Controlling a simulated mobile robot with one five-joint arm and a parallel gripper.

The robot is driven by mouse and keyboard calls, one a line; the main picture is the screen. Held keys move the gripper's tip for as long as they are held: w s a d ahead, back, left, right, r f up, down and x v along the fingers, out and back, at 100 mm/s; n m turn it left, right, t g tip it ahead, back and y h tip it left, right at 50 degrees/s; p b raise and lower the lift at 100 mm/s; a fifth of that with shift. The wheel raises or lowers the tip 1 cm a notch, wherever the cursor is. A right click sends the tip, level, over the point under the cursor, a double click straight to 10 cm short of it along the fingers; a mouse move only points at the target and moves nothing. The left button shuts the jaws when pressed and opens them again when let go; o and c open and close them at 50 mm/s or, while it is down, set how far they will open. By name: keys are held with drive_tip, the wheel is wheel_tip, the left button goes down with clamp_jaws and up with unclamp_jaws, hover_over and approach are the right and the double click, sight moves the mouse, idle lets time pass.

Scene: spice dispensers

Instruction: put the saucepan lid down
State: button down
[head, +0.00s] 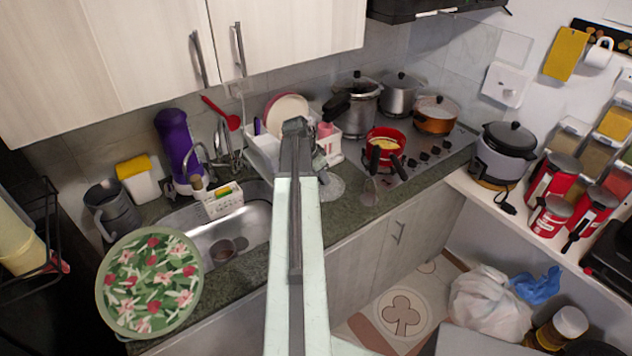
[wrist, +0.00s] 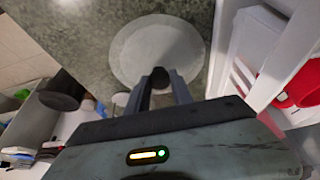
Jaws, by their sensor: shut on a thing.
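The saucepan lid, a pale, round, see-through disc (wrist: 150,45), shows beyond my fingertips in the wrist view, over the dark speckled counter (wrist: 90,30). In the head view its pale edge (head: 333,189) shows just right of my arm, near the counter's front. My gripper (wrist: 161,78) is shut on the lid at its near side. In the head view my gripper (head: 322,150) is partly hidden by my arm. I cannot tell whether the lid touches the counter or hovers slightly above it.
A white dish rack (head: 263,152) with plates stands just behind and left. A red pan (head: 385,146) stands on the hob to the right, with several pots behind. The sink (head: 230,233) lies left, with a floral round tray (head: 150,283) farther left.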

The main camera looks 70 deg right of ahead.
sight(321, 183)
wheel_tip(321, 183, down, 3)
drive_tip(key=shift+b, duration=0.9)
drive_tip(key=shift+w+a+r, duration=0.1)
drive_tip(key=shift+w+r, duration=0.15)
drive_tip(key=shift+f, duration=0.25)
drive_tip(key=c, duration=1.1)
unclamp_jaws()
drive_tip(key=shift+r, duration=0.1)
drive_tip(key=shift+r+p, duration=0.25)
drive_tip(key=shift+p, duration=0.15)
drive_tip(key=p+v, duration=1)
drive_tip(key=v, duration=0.2)
drive_tip(key=shift+a+f+p, duration=0.1)
drive_tip(key=shift+f+p, duration=0.05)
drive_tip(key=shift+p, duration=0.25)
